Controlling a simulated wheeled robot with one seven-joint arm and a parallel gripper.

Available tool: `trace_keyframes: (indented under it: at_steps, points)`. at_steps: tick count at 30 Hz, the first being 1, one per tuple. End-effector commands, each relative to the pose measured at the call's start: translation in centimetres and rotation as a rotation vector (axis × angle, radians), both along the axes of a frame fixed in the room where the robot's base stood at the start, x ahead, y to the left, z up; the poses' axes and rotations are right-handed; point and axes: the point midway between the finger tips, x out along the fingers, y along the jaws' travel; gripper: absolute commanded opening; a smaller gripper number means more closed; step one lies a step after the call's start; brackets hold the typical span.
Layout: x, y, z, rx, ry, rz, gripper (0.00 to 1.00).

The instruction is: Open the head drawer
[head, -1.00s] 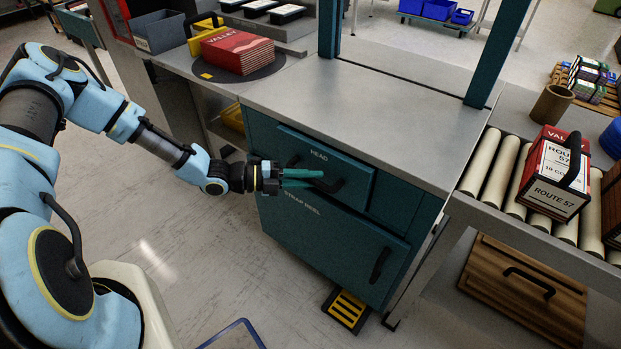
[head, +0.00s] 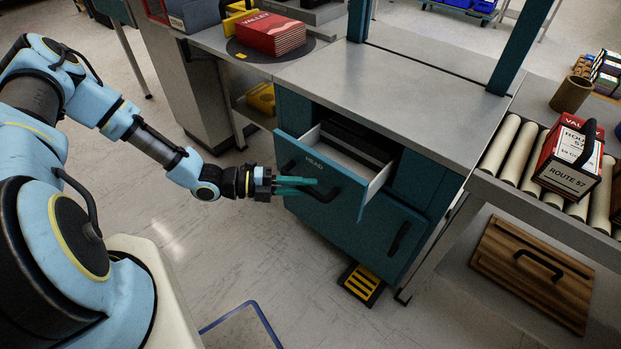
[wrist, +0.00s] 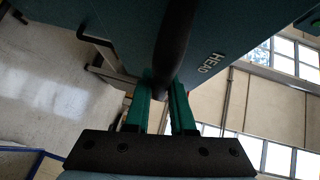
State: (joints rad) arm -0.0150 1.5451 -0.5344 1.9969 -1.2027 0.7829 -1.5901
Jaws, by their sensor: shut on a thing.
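The teal head drawer (head: 322,179), labelled HEAD, stands pulled out from the cabinet under the grey worktop. Part of the handle is hidden behind the fingers in the head view.
The lower strap reel drawer (head: 375,235) is closed. A roller conveyor (head: 510,150) at the right carries a red and white Route 57 box (head: 568,165).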

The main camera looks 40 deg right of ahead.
Motion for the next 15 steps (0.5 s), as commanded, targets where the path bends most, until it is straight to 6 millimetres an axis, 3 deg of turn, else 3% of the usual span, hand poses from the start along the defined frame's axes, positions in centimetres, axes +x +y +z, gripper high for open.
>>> trace_keyframes:
  at_steps: [14, 15]
  points:
    - [-0.2, 0.69, -0.07, 0.001, 0.0, 0.0, 0.0]
    - [-0.2, 0.69, -0.07, 0.001, 0.0, 0.0, 0.23]
